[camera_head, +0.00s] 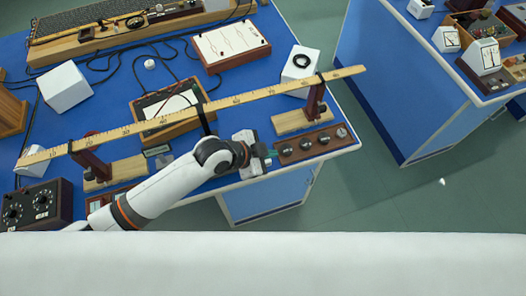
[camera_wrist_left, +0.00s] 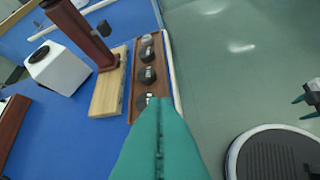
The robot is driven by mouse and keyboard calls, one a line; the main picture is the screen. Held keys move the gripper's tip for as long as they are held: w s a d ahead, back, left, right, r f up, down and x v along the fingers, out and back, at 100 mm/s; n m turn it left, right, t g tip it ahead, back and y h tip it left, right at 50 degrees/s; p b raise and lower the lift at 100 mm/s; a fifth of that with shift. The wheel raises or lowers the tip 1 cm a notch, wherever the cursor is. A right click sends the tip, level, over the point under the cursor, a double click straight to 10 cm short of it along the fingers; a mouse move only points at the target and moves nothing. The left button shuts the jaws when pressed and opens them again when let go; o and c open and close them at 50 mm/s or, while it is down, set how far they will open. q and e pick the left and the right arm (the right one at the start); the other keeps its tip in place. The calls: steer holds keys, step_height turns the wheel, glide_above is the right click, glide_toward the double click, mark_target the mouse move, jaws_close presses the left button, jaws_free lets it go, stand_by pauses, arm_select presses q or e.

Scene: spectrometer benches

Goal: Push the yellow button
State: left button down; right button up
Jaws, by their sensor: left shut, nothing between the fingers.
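I cannot make out a yellow button in either view. A brown wooden strip with several dark round knobs (camera_head: 312,144) lies along the front right edge of the blue bench. It also shows in the left wrist view (camera_wrist_left: 137,77). My left gripper (camera_head: 270,158) is at the left end of this strip. In the left wrist view its teal fingers (camera_wrist_left: 155,103) are shut and empty, with tips by the nearest knob. The fingers hide that end of the strip, and I cannot tell whether they touch it. Part of what looks like my right gripper (camera_wrist_left: 308,97) shows at the right edge.
A long yellow ruler (camera_head: 240,98) on wooden stands spans the bench just behind my left gripper. A white block with a black ring (camera_head: 300,68) stands behind the strip. Open floor (camera_head: 380,195) lies right of the bench, before a second bench (camera_head: 425,110).

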arm_select(q)
steer(key=w+a+r+m, duration=0.1)
steer(key=m, duration=0.1)
steer(key=w+a+m, duration=0.1)
steer(key=w+a+r+m+g+p, duration=0.1)
steer(key=w+m, duration=0.1)
steer(key=shift+r+m, duration=0.3)
steer(key=shift+r, duration=0.05)
arm_select(e)
steer(key=shift+w+d+r, duration=0.35)
steer(key=shift+d+r, duration=0.25)
steer(key=shift+r, duration=0.15)
arm_select(q)
steer(key=shift+f, duration=0.1)
step_height(320, 180, down, 9)
steer(key=b, duration=0.7)
steer(key=shift+w, duration=0.1)
arm_select(e)
step_height(320, 180, down, 7)
steer(key=shift+a+f, duration=0.1)
steer(key=shift+f, duration=0.05)
stand_by(0.5)
arm_select(q)
steer(key=shift+f+b, duration=0.25)
steer(key=shift+b, duration=0.05)
arm_select(e)
steer(key=shift+f, duration=0.25)
